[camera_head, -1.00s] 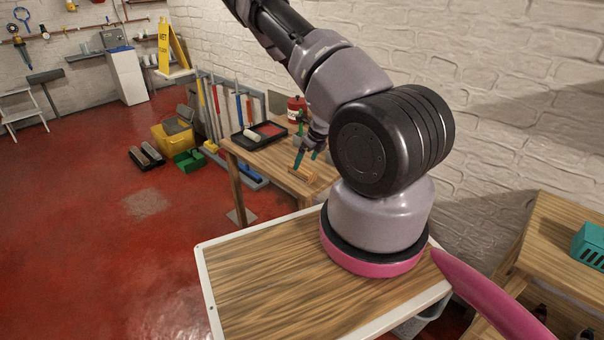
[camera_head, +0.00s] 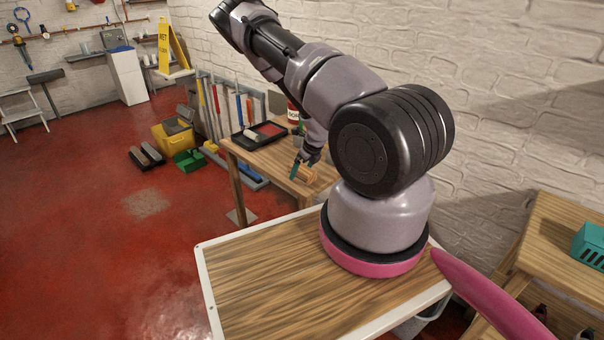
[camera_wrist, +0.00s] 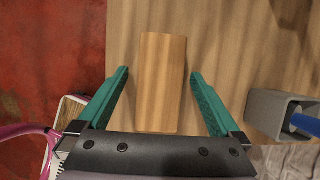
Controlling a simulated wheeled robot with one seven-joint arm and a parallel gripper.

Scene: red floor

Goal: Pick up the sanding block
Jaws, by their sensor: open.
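The sanding block, a light wooden block (camera_wrist: 162,75), lies on the wooden table in the wrist view, between the two teal fingers. My gripper (camera_wrist: 160,85) is open, with one finger on each side of the block and a visible gap at both sides. In the head view the gripper (camera_head: 303,170) is low over the table's near end, and the block (camera_head: 308,174) shows partly behind a finger. I cannot tell how far the fingertips are above the table surface.
The wooden table (camera_head: 247,163) also holds a black paint tray (camera_head: 240,138) and a red-and-white can (camera_head: 293,112). In the wrist view a grey holder (camera_wrist: 262,108) with a blue item stands right of the gripper. The table edge and red floor (camera_wrist: 40,50) are at left.

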